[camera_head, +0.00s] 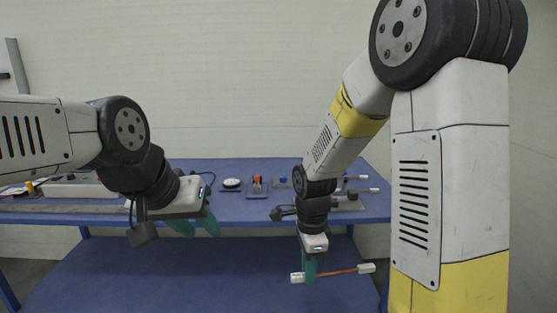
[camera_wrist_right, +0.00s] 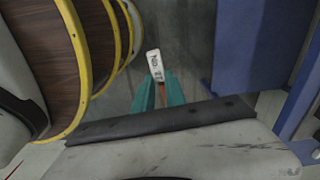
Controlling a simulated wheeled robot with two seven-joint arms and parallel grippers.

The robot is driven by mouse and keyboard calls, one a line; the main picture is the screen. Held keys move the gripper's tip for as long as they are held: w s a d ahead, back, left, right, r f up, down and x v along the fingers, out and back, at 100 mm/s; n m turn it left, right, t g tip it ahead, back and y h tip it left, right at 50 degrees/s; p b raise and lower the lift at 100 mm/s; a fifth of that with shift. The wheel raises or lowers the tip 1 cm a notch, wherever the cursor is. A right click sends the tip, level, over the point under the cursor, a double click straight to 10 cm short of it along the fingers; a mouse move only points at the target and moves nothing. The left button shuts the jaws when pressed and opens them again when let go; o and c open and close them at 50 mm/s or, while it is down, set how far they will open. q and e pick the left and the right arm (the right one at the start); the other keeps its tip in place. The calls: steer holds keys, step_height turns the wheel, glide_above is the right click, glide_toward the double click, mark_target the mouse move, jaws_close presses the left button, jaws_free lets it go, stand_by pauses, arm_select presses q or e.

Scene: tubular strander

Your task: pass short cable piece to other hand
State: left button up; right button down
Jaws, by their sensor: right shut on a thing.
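The short cable piece (camera_head: 340,272) is reddish-brown with a white block at each end and lies nearly level in the head view. My right gripper (camera_head: 309,274) points down and is shut on it close to its left white end. In the right wrist view, the white end (camera_wrist_right: 154,65) with dark print sticks out beyond the teal fingertips (camera_wrist_right: 160,92), and a bit of brown cable shows between them. My left gripper (camera_head: 196,229) is to the left and higher in the picture, its teal fingers apart and empty. It does not touch the cable piece.
Behind the arms stands a blue table (camera_head: 240,208) bearing a white round part (camera_head: 231,183), an orange-and-dark part (camera_head: 257,184) and other white-ended pieces (camera_head: 357,190) at right. A blue lower surface (camera_head: 200,275) is below. Yellow-rimmed reels (camera_wrist_right: 85,60) show in the wrist view.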

steer(key=w+d+f+n, duration=0.8)
steer(key=w+n, duration=0.1)
steer(key=n, duration=0.7)
arm_select(q)
steer(key=shift+o, duration=0.6)
steer(key=w+r+m+g, duration=0.1)
steer(key=w+r+m, duration=0.25)
steer(key=w, duration=0.25)
steer(key=w+r+m+g, duration=0.1)
steer(key=w+r+m, duration=0.1)
steer(key=w+m, duration=0.25)
steer(key=w+d+f+m+g+y, duration=0.1)
steer(key=w+d+m, duration=0.2)
steer(key=w+m, duration=0.6)
steer(key=w+d+f+m+g+y, duration=0.1)
steer(key=w+d+f+m+g, duration=0.3)
steer(key=w, duration=0.9)
steer(key=w+d+f+m, duration=0.2)
steer(key=w+f+m, duration=0.3)
steer(key=w+m, duration=0.15)
step_height(320, 180, down, 12)
steer(key=shift+m+t, duration=0.4)
steer(key=shift+m, duration=0.05)
arm_select(e)
steer(key=w+a+r+n, duration=0.7)
steer(key=w+a+r, duration=0.2)
steer(key=a+r, duration=0.2)
steer(key=shift+w+a+r+n, duration=0.15)
steer(key=shift+a+r+n, duration=0.2)
steer(key=shift+a, duration=0.75)
